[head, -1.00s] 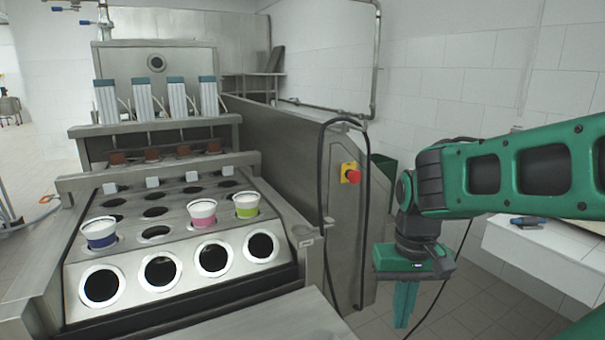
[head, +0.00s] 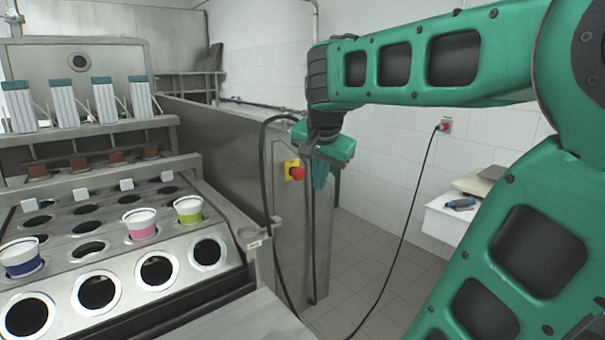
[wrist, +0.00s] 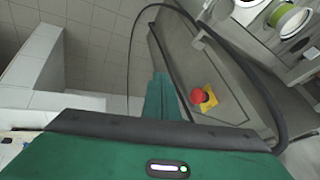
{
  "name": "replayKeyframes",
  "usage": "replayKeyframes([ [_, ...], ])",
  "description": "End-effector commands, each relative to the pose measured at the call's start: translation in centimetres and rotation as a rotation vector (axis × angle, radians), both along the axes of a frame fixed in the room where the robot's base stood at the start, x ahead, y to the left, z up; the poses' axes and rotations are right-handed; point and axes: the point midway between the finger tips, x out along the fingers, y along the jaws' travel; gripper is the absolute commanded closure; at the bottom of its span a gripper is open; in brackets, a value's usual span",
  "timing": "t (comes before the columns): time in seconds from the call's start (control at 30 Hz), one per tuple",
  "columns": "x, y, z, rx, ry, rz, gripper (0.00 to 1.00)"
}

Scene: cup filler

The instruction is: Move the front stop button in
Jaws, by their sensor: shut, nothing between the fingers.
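The front stop button (head: 297,172) is a red mushroom knob on a yellow plate, fixed to the grey end panel of the filling machine. It also shows in the wrist view (wrist: 198,96), to the right of my fingers. My gripper (head: 320,176) is shut and empty, with its green fingers pointing down. In the head view it is just right of the button. In the wrist view the fingertips (wrist: 161,78) are apart from the knob, with a gap between them.
A black cable (head: 266,150) loops over the panel's top beside the button. The cup filler tray (head: 110,235) with cups stands at left. A white ledge (head: 450,222) with a blue-handled tool is at right. The tiled floor (head: 375,262) between is mostly open.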

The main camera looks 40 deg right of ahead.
Motion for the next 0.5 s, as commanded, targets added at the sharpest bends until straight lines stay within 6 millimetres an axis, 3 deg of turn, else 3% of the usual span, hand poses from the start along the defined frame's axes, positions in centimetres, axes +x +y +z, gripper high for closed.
replayKeyframes([
  [0.1,3.0,-1.3,3.7,-0.006,-0.115,-0.112,1.0],
  [0.2,4.0,-1.7,5.0,-0.005,-0.161,-0.157,1.0],
  [0.5,4.0,-2.0,5.2,-0.003,-0.169,-0.169,1.0],
])
